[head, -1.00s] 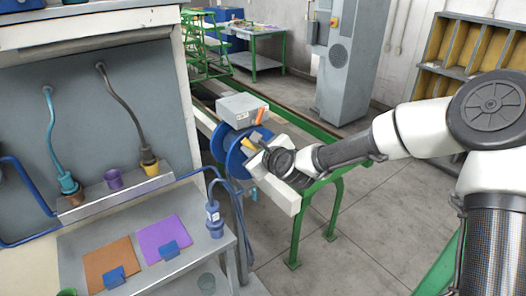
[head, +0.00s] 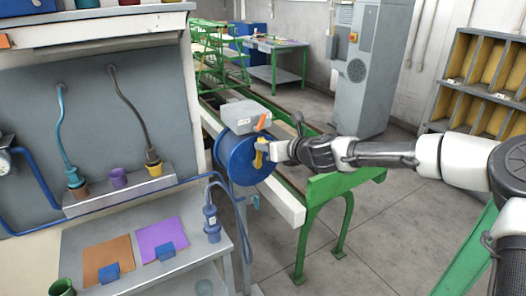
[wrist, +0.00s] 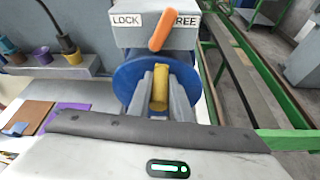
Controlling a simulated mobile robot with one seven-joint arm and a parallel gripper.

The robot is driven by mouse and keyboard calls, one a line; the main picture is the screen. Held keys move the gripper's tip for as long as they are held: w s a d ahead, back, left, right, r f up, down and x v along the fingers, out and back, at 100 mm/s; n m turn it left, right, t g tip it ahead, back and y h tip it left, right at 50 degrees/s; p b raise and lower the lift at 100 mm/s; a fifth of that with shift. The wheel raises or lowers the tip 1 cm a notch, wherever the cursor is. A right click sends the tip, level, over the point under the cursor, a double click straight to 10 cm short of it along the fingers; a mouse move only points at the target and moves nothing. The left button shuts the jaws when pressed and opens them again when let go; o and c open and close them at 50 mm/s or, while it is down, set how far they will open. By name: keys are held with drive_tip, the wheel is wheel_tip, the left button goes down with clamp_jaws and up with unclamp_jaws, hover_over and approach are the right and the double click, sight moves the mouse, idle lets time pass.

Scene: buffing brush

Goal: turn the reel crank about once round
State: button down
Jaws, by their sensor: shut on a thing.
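The blue reel (head: 238,158) stands beside the bench under a grey box (head: 245,115). Its yellow crank handle (head: 259,152) is on the reel's near right side. My gripper (head: 265,151) is shut on the yellow handle. In the wrist view the yellow handle (wrist: 160,85) stands upright between the two grey fingers, in front of the blue reel (wrist: 130,85). The grey box (wrist: 130,35) above carries LOCK and FREE labels. An orange lever (wrist: 161,30) on it leans its upper end toward FREE. The crank arm behind the handle is hidden.
A green-framed rail bench (head: 335,190) runs just right of the reel. A blue cable with a plug (head: 211,222) hangs left of the reel by the grey shelf with orange and purple mats (head: 163,238).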

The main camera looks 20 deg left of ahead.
drive_tip(key=shift+w+d+f, duration=0.15)
drive_tip(key=shift+w+d, duration=0.1)
drive_tip(key=shift+w, duration=0.05)
drive_tip(key=w+d+f+m+g+y+p, duration=0.2)
drive_tip(key=w+d+f+m, duration=0.2)
drive_tip(key=shift+w+f+p, duration=0.2)
drive_tip(key=shift+w+p, duration=0.05)
drive_tip(key=shift+p, duration=0.1)
idle(0.4)
